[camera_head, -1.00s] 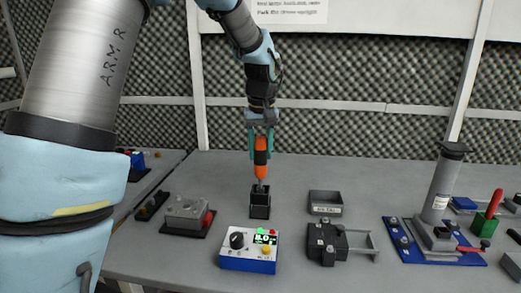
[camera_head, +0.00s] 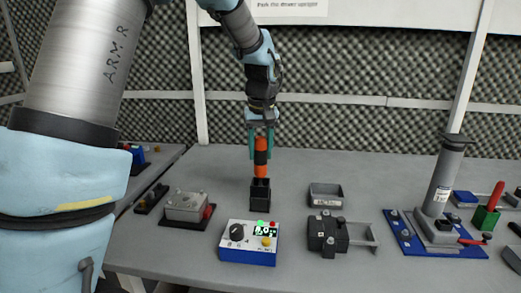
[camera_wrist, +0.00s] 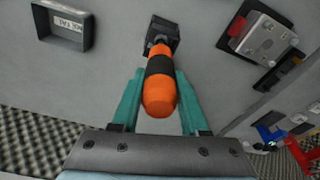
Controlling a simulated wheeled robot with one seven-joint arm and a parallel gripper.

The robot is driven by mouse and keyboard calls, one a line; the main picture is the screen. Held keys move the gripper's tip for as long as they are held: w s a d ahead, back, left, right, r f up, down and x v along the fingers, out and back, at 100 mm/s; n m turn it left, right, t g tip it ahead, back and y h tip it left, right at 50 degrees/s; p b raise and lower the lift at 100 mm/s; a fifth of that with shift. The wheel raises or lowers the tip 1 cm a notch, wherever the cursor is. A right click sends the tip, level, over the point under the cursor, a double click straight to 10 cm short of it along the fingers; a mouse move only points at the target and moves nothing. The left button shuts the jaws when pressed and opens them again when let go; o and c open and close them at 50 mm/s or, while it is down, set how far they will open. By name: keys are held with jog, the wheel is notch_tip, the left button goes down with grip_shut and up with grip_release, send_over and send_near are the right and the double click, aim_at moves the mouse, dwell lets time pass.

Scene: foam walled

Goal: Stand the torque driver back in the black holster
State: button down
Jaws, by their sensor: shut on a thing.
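The torque driver (camera_head: 261,157) has an orange handle with a black band and is upright in the head view. My gripper (camera_head: 261,143) is shut on its handle from above. The black holster (camera_head: 260,195) stands on the bench directly under the driver. The driver's lower end meets the holster's open top, and its shaft is hidden inside or behind the rim. In the wrist view, the driver (camera_wrist: 160,85) lies between my teal fingers (camera_wrist: 159,102), and its far end overlaps the holster (camera_wrist: 163,32). How deep it sits cannot be told.
A blue-and-white meter box (camera_head: 249,243) stands in front of the holster. A grey box on a dark base (camera_head: 188,207) is to the left. A small grey tray (camera_head: 326,196) and a black clamp block (camera_head: 327,236) are to the right. A foam wall (camera_head: 350,120) stands behind.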

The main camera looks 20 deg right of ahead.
aim_at(260, 139)
jog(key=shift+f+b, duration=1.2)
jog(key=shift+f, duration=0.9)
jog(key=shift+c, duration=1.7)
grip_release()
jog(key=r, duration=0.3)
jog(key=s+r, duration=0.1)
jog(key=r, duration=0.3)
jog(key=r+b, duration=0.1)
jog(key=r, duration=0.2)
jog(key=shift+s+a+r, duration=0.2)
jog(key=shift+s+r, duration=0.1)
jog(key=shift+r, duration=0.1)
jog(key=shift+a+f, duration=0.1)
jog(key=a+f+p, duration=0.1)
jog(key=a+f, duration=0.2)
jog(key=a, duration=0.5)
jog(key=a+f, duration=0.3)
jog(key=a, duration=0.4)
jog(key=s+a+f, duration=0.2)
jog(key=s+a, duration=0.1)
jog(key=a, duration=0.2)
jog(key=s+a+f+n, duration=0.1)
jog(key=s+a+f, duration=0.2)
jog(key=a, duration=0.2)
jog(key=s+a+f+p, duration=0.1)
jog(key=s+a+f, duration=0.1)
jog(key=a, duration=0.3)
jog(key=shift+s+a+f+n, duration=0.25)
jog(key=shift+s+a+n, duration=0.1)
jog(key=shift+s, duration=0.1)
